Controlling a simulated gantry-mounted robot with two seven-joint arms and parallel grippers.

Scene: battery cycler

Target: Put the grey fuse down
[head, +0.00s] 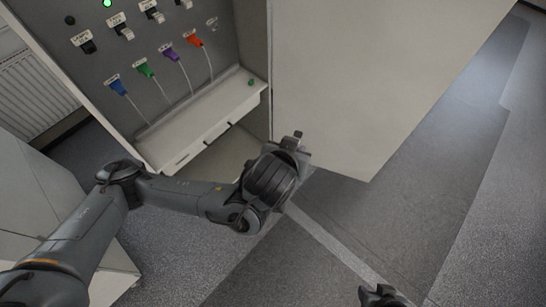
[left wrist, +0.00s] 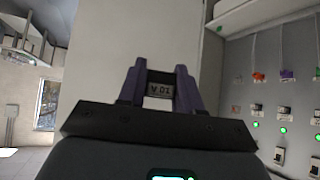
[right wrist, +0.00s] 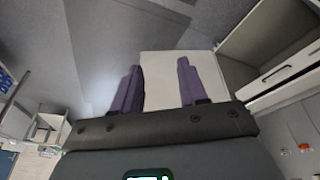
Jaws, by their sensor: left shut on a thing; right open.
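The grey fuse (left wrist: 160,91) is between the purple fingers of my left gripper (left wrist: 160,80) in the left wrist view, with an upside-down "10 A" label showing. In the head view my left gripper (head: 294,143) is at the lower left corner area of the large pale panel, right of the cabinet's shelf; the fuse is hard to make out there. My right gripper (right wrist: 158,85) is open and empty in the right wrist view. In the head view only a bit of it (head: 380,294) shows at the bottom edge.
The cabinet's grey panel (head: 165,30) holds several switches and blue, green, purple and orange plugs with cables. A pale shelf (head: 205,125) below it has a small green item (head: 251,82) at its right end. The large pale panel (head: 380,70) stands to the right. Floor (head: 440,190) is clear.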

